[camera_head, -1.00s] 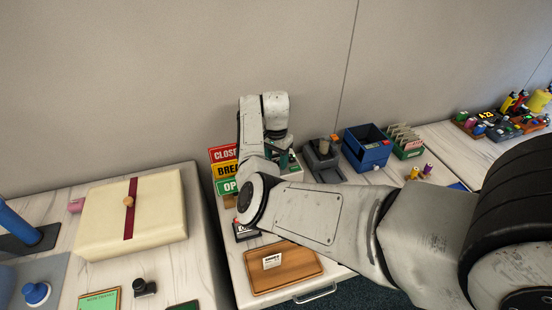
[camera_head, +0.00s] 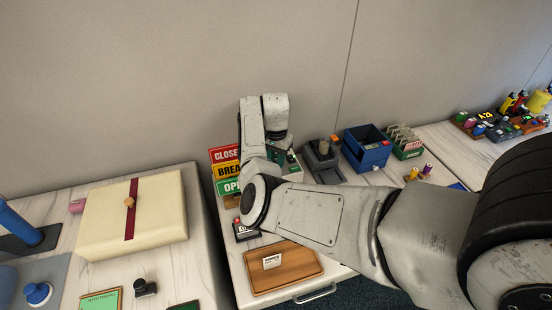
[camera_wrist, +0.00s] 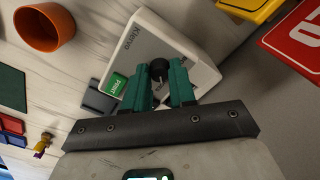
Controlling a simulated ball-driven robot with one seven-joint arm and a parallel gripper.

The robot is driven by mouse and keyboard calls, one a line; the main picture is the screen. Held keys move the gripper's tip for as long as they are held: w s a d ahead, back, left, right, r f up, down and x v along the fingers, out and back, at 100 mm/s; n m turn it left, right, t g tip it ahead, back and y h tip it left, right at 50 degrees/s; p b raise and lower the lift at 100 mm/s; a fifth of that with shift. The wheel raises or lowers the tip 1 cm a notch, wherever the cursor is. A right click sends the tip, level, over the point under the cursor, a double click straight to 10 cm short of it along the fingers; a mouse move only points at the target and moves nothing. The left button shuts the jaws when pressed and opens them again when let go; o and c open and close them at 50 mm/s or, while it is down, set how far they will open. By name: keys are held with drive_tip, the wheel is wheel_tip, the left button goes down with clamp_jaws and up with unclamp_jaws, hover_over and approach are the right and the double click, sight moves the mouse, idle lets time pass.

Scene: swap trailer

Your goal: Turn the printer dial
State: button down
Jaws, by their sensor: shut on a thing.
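The printer (camera_wrist: 145,42) is a white box with lettering and a green label marked PRINT (camera_wrist: 117,84). It lies tilted across the top middle of the wrist view. Its dial (camera_wrist: 158,68) is a round black knob on the white face. My gripper (camera_wrist: 159,76) has two green fingers, one on each side of the dial, and is shut on it. The lower part of the dial between the fingers is partly hidden. In the head view my arm hides most of the printer.
Beside the printer, the wrist view shows an orange cup (camera_wrist: 43,28), a yellow sign (camera_wrist: 250,8) and a red sign (camera_wrist: 297,38). In the head view, a blue box (camera_head: 366,150) stands right of my arm and a wooden tray (camera_head: 305,272) lies below it.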

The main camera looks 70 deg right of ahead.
drive_tip(key=n+p, duration=0.2)
drive_tip(key=n, duration=0.2)
drive_tip(key=shift+r, duration=0.15)
drive_tip(key=shift+n+p, duration=1.1)
drive_tip(key=shift+n, duration=1.4)
drive_tip(key=c, duration=0.9)
unclamp_jaws()
wheel_tip(320, 180, up, 11)
drive_tip(key=shift+f+b, duration=0.2)
drive_tip(key=shift+b, duration=0.35)
